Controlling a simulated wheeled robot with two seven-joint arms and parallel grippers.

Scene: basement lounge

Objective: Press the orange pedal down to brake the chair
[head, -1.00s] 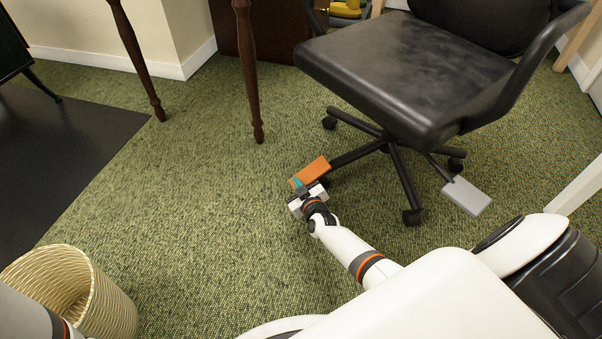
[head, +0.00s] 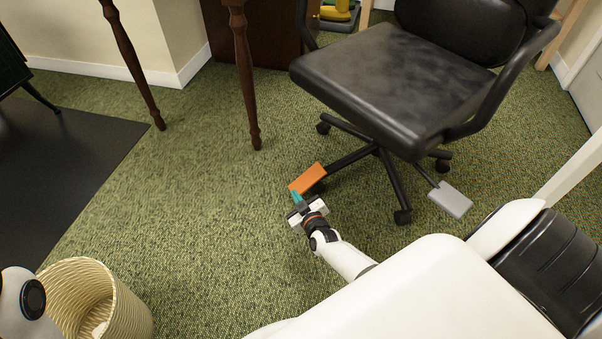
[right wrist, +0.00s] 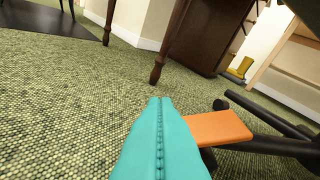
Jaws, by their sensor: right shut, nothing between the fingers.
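The orange pedal (head: 307,179) is a flat block at the end of a chair leg on the left side of the black office chair (head: 385,85). My right gripper (head: 296,196) is shut and empty, its teal fingertips close to the pedal's near left edge. In the right wrist view the shut teal fingers (right wrist: 160,110) point forward, and the orange pedal (right wrist: 218,127) lies just right of them, partly overlapped at its left end. I cannot tell whether they touch. My left gripper is not in view; only part of that arm shows at lower left.
A grey pedal (head: 450,199) sticks out on the chair's right side. A wicker basket (head: 125,310) stands at lower left. Dark table legs (head: 245,80) stand behind, and a black mat (head: 60,165) lies at left. The green carpet between is clear.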

